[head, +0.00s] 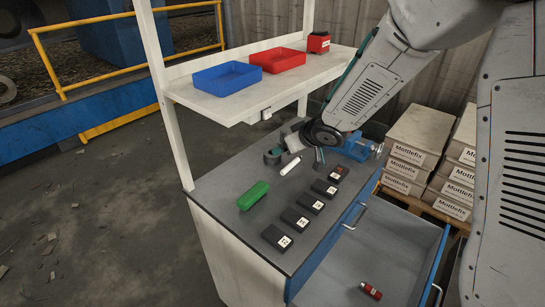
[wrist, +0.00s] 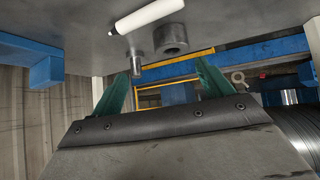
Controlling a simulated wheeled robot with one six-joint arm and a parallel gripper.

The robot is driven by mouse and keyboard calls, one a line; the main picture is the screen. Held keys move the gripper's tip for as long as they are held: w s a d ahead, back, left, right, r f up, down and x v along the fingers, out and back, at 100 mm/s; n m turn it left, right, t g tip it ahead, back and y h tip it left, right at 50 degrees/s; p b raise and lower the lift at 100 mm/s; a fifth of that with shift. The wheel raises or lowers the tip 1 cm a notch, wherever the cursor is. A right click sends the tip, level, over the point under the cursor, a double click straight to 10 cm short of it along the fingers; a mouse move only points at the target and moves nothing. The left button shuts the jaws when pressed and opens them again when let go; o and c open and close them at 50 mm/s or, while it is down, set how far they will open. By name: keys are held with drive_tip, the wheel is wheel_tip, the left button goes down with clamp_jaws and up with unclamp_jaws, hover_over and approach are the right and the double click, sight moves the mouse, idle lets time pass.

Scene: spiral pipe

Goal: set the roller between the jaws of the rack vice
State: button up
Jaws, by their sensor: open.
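The white roller (head: 290,165) lies on the bench top beside a grey round part. In the wrist view the roller (wrist: 147,16) lies near the top edge, beyond the fingers and apart from them. The blue rack vice (head: 358,148) stands at the back right of the bench, partly hidden by my arm; I cannot make out its jaw gap. Blue parts (wrist: 45,72) at the left of the wrist view may belong to it. My gripper (wrist: 164,80) has its green fingers spread wide with nothing between them. In the head view it is over the bench, left of the vice.
A green case (head: 253,195) and several black labelled boxes (head: 295,219) lie on the bench. The shelf (head: 245,104) above carries a blue tray (head: 227,78) and a red tray (head: 278,60). An open drawer (head: 350,285) holds a red cylinder (head: 371,291). Grey cylinders (wrist: 173,41) show near the roller.

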sight(270, 153)
drive_tip(key=a+f, duration=0.1)
drive_tip(key=w+a+f, duration=0.1)
drive_tip(key=shift+a+f+n+y, duration=0.3)
drive_tip(key=shift+a+f+y, duration=0.05)
drive_tip(key=shift+f+y, duration=0.05)
drive_tip(key=x, duration=0.6)
drive_tip(key=shift+w, duration=0.3)
drive_tip(key=c, duration=1.3)
drive_tip(key=shift+r, duration=0.1)
